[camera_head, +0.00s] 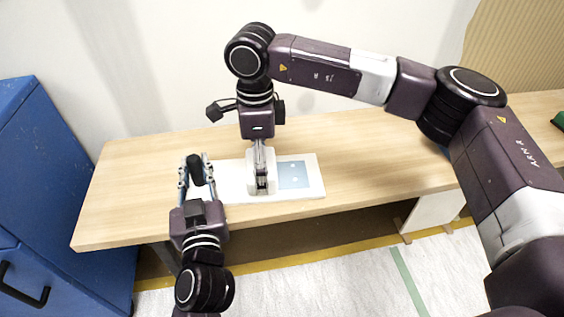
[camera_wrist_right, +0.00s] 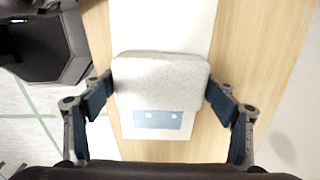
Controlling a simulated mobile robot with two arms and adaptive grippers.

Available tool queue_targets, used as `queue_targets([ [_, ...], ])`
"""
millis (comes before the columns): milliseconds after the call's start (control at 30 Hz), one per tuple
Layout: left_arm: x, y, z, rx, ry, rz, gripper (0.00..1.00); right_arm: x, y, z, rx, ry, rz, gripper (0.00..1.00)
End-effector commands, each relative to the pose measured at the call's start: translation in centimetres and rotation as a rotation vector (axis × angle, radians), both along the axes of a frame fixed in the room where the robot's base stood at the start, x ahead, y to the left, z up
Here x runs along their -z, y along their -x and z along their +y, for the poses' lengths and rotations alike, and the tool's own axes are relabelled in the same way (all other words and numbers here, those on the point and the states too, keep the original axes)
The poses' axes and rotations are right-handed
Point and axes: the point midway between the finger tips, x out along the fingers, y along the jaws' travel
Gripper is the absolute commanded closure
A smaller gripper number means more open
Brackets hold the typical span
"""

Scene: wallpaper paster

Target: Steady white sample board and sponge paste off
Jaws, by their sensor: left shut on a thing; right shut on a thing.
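The white sample board (camera_head: 305,191) lies flat on the wooden bench. A blue-grey patch with two pale spots shows on it, also in the right wrist view (camera_wrist_right: 158,123). My right gripper (camera_head: 261,183) points down over the board and is shut on the pale grey sponge (camera_wrist_right: 160,75), left of the patch in the head view. Whether the sponge touches the board is unclear. My left gripper (camera_head: 195,168) is at the board's left end, its fingers on either side of a dark rounded thing (camera_head: 195,171). Whether this thing is fixed to the board is hidden.
The wooden bench (camera_head: 365,150) is clear to the right of the board. A blue cabinet (camera_head: 45,170) stands at the left. A green thing (camera_head: 558,119) lies at the far right. The wall (camera_head: 150,75) is close behind the bench.

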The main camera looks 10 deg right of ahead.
Motion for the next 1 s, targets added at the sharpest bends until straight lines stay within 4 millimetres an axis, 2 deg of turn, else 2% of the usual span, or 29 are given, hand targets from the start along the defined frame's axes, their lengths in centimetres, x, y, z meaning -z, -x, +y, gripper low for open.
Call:
queue_targets([
  [33,0.6,0.0,0.0,0.0,0.0,0.011,1.0,0.2,0.0,1.1,-0.005,-0.002,0.003,0.5],
  [133,0.6,0.0,0.0,0.0,0.0,0.011,1.0,0.2,-0.1,2.7,-0.007,-0.002,0.003,0.5],
  [267,0.6,0.0,0.0,0.0,0.0,0.011,1.0,-3.4,-0.2,2.4,-0.003,-0.004,-0.003,0.5],
  [600,0.6,0.0,0.0,-0.001,0.0,0.011,1.0,-8.0,-0.2,2.3,-0.002,-0.002,-0.001,0.5],
  [900,0.6,0.0,0.0,-0.001,-0.001,0.011,1.0,-8.3,-0.1,2.2,-0.002,-0.001,0.0,0.5],
  [933,0.6,0.0,0.0,-0.001,-0.001,0.011,1.0,-8.3,-0.1,2.2,-0.002,-0.001,0.0,0.25],
  [1000,0.6,0.0,0.0,-0.001,-0.001,0.011,1.0,-8.3,-0.1,2.2,-0.002,-0.001,0.0,0.32],
])
